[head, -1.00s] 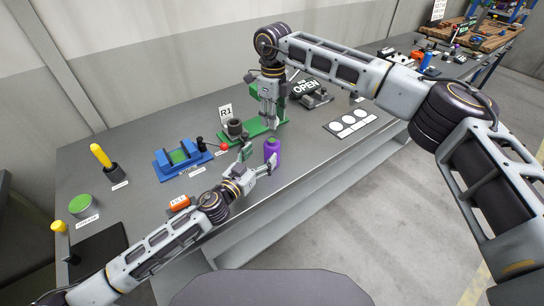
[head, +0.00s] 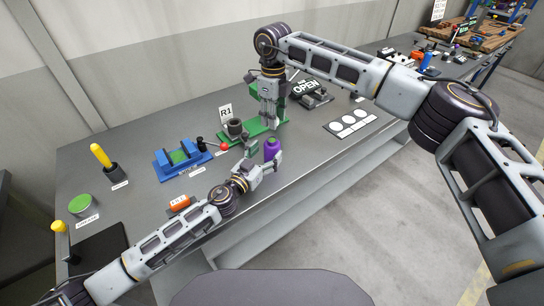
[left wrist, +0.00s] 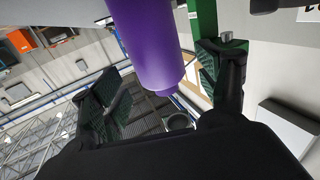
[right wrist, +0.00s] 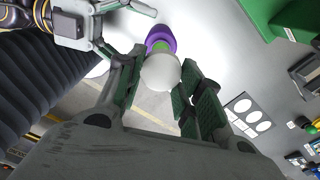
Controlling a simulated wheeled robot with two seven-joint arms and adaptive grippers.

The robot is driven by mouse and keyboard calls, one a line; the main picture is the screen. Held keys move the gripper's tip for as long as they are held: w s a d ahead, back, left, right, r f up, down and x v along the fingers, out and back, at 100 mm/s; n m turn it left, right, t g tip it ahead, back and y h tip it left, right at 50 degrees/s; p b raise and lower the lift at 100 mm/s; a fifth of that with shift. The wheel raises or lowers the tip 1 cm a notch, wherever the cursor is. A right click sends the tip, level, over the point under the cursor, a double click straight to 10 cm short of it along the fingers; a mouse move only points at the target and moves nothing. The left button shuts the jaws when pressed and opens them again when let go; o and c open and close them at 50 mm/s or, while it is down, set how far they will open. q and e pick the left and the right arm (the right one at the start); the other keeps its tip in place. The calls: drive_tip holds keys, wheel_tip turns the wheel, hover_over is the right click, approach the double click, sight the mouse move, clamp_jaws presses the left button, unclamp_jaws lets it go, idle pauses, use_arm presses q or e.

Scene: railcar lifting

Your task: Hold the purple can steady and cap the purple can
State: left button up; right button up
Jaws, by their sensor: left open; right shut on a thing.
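The purple can (head: 271,147) stands upright near the table's front edge, its green top facing up. My left gripper (head: 265,155) is open at the can, one finger on each side of its lower part. In the left wrist view the purple can (left wrist: 150,45) reaches between the spread fingers, with a gap visible beside it. My right gripper (head: 272,126) points down above the can. In the right wrist view it is shut on a pale, round cap (right wrist: 161,72). The can's green neck and purple shoulder (right wrist: 160,40) show just beyond the cap; whether they touch is unclear.
A green stand (head: 262,129) with a grey cup is behind the can. A blue fixture (head: 182,160) and a red-knobbed lever (head: 224,147) lie to the left. The table between card and can is clear.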

use_arm(q)
drive_tip(key=shift+x, duration=2.05)
drive_tip(key=c, duration=1.5)
drive_tip(key=shift+c, duration=0.2)
use_arm(e)
hover_over(273, 140)
drive_tip(key=shift+w+f, duration=0.1)
drive_tip(key=shift+f, duration=2.4)
drive_tip(key=shift+f, duration=0.1)
drive_tip(key=shift+f, duration=0.8)
drive_tip(key=shift+f, duration=0.55)
use_arm(q)
clamp_jaws()
